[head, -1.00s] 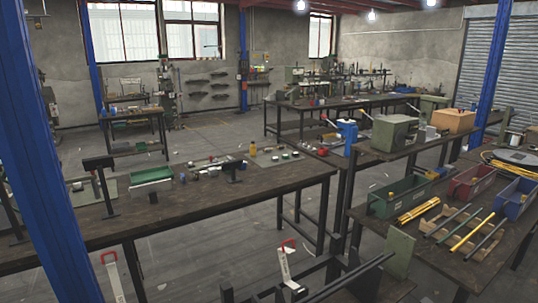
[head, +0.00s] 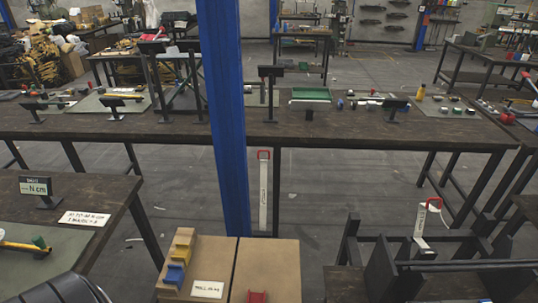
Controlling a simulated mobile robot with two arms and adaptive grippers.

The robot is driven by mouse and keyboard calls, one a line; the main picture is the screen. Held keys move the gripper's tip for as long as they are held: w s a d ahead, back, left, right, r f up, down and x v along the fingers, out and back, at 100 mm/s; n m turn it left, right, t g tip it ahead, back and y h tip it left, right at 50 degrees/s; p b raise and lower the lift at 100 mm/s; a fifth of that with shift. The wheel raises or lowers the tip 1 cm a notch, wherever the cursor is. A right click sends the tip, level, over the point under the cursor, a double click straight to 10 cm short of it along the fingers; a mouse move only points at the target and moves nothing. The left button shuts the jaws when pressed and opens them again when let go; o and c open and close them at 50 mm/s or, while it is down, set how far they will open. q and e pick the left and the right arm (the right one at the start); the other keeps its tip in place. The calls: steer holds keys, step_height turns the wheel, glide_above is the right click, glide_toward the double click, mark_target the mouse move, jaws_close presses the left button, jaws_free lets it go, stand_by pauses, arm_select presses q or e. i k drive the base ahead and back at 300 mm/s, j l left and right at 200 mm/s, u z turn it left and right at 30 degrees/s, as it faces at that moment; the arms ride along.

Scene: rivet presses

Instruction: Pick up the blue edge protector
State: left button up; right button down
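The blue edge protector (head: 174,276) is a small blue block-like piece near the bottom of the head view. It sits in a row with yellow pieces (head: 182,250), nearest to me, at the left side of a brown cardboard-coloured surface (head: 222,257). A white label (head: 207,289) lies to its right. Neither of my grippers shows in the head view, so their distance from the blue piece cannot be told.
A blue post (head: 226,130) rises just behind the brown surface. A bench with a small display (head: 36,186) is at left. A long dark workbench (head: 350,125) crosses behind. Dark metal frames (head: 400,262) stand at right. A red piece (head: 257,296) is at the bottom edge.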

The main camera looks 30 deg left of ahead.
mark_target(176, 275)
steer(key=u, duration=2)
